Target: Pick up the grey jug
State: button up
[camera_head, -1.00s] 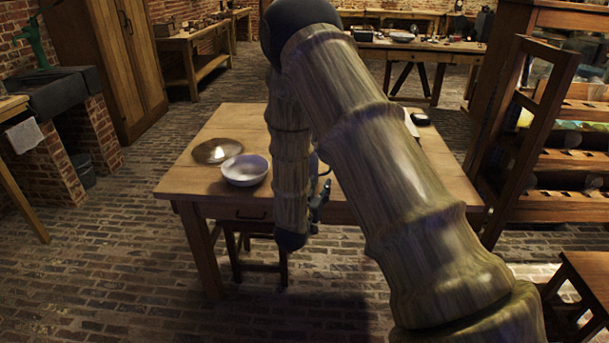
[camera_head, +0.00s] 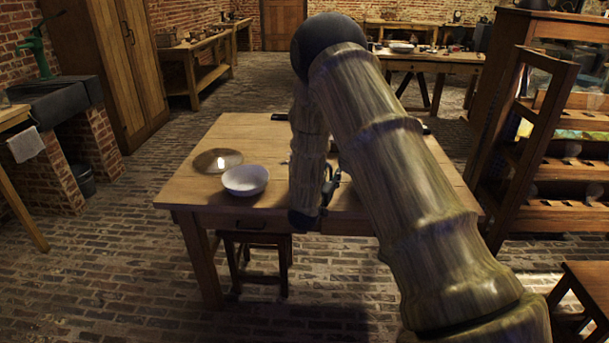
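I cannot make out a grey jug in the head view; my arm covers the middle and right-centre of the wooden table (camera_head: 240,136), and anything behind it is hidden. My gripper (camera_head: 331,184) shows only as a small dark part beside my forearm, over the table's front part. Its fingers are mostly hidden, so I cannot tell whether it is open or holds anything.
A white bowl (camera_head: 245,181) and a round shiny plate (camera_head: 216,161) sit on the table's left part. A stool (camera_head: 257,252) stands under the table. A wooden rack (camera_head: 530,150) stands to the right. Brick floor is open at the left front.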

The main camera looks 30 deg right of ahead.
jog(key=shift+w+d, duration=0.5)
jog(key=shift+d, duration=0.05)
grip_shut()
